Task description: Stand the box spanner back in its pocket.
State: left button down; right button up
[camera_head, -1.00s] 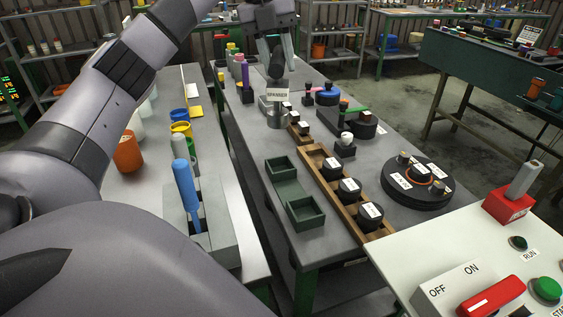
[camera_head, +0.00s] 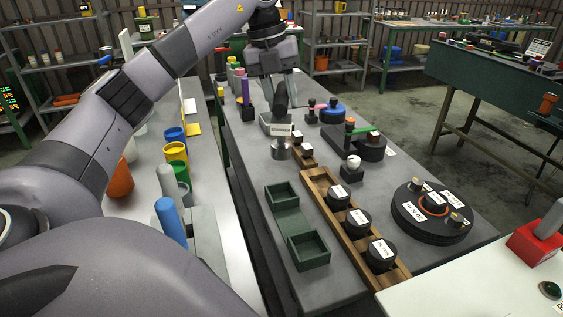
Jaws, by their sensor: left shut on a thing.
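My left gripper (camera_head: 280,92) reaches in from the upper left to the far part of the middle bench. It is shut on the box spanner (camera_head: 280,103), a dark, near-upright, slightly tilted cylinder. The white spanner label (camera_head: 279,130) stands just in front of the spanner's lower end, on a grey holder (camera_head: 266,124). A round metal part (camera_head: 281,150) sits just in front of the label. The pocket opening is hidden, so I cannot tell whether the spanner's end is inside it or above it. My right gripper is not in view.
A purple-handled tool (camera_head: 246,92) stands left of the gripper. A blue round part (camera_head: 333,114) and a dark fixture with a green bar (camera_head: 358,131) lie to the right. A wooden rack (camera_head: 318,190) and green trays (camera_head: 284,213) are nearer.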

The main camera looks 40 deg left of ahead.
aim_at(272, 117)
pick_arm(q)
jog(key=x, duration=0.4)
jog(key=s+a+x, duration=0.1)
jog(key=x, duration=0.4)
jog(key=s+a+x, duration=0.1)
jog(key=x, duration=0.3)
jog(key=shift+w+f, duration=0.15)
jog(key=shift+f, duration=0.55)
jog(key=c, duration=0.8)
grip_release()
jog(key=shift+o, duration=0.2)
jog(key=v, duration=1.2)
